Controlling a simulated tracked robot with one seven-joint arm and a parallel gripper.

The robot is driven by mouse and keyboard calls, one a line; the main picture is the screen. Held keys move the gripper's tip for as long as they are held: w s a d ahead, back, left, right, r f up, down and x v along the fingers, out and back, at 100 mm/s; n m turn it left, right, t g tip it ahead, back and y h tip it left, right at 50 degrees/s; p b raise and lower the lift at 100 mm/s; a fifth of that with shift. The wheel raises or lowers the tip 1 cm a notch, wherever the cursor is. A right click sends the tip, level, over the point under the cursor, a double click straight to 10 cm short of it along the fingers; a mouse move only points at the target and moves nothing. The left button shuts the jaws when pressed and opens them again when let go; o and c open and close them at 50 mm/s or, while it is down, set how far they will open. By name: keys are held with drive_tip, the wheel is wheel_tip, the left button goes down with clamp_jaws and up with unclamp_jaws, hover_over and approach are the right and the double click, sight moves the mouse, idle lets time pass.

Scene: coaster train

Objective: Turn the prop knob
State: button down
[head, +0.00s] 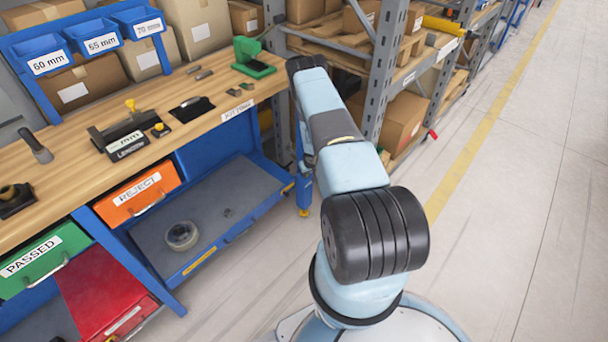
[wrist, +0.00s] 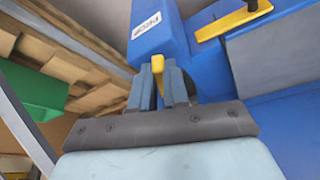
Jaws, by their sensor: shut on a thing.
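In the wrist view, the prop is a blue block (wrist: 160,35) with a white label that seems to read PROP. A small yellow knob (wrist: 157,64) stands out at its lower edge. My gripper (wrist: 159,80) has its two grey-blue fingers on either side of the knob and is shut on it. The fingers hide the knob's lower part, so its turn angle cannot be told. In the head view my arm reaches toward the bench's right end, and the gripper and knob are hidden behind it.
A yellow lever (wrist: 233,18) sits on blue structure right of the prop in the wrist view. The workbench (head: 215,110) holds a green tool (head: 252,58) and gauges. A grey rack upright (head: 387,70) stands close by my arm. The floor (head: 500,220) on the right is clear.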

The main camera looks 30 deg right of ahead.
drive_tip(key=n, duration=0.1)
drive_tip(key=d+n+y, duration=0.1)
drive_tip(key=n, duration=0.1)
drive_tip(key=shift+w+d+r+n, duration=0.1)
drive_tip(key=shift+d+r+n, duration=0.05)
drive_tip(key=shift+d+n, duration=0.15)
drive_tip(key=n, duration=0.1)
drive_tip(key=n+y, duration=0.1)
drive_tip(key=n, duration=0.1)
drive_tip(key=n+g+y, duration=0.1)
drive_tip(key=n, duration=0.1)
drive_tip(key=shift+w+d, duration=0.25)
drive_tip(key=shift+w, duration=0.05)
drive_tip(key=n, duration=0.1)
drive_tip(key=n+g+y, duration=0.1)
drive_tip(key=n, duration=0.3)
drive_tip(key=shift+w+d, duration=0.2)
drive_tip(key=shift+w, duration=0.2)
drive_tip(key=shift+w+n+g+y, duration=0.2)
drive_tip(key=shift+n+g+y, duration=0.3)
drive_tip(key=shift+n, duration=0.5)
drive_tip(key=shift+f, duration=0.2)
drive_tip(key=shift+s+a+n+g, duration=0.1)
drive_tip(key=shift+a+n+g, duration=0.05)
drive_tip(key=shift+n+g, duration=0.2)
drive_tip(key=c, duration=1.2)
unclamp_jaws()
drive_tip(key=shift+o, duration=0.4)
drive_tip(key=shift+d, duration=0.2)
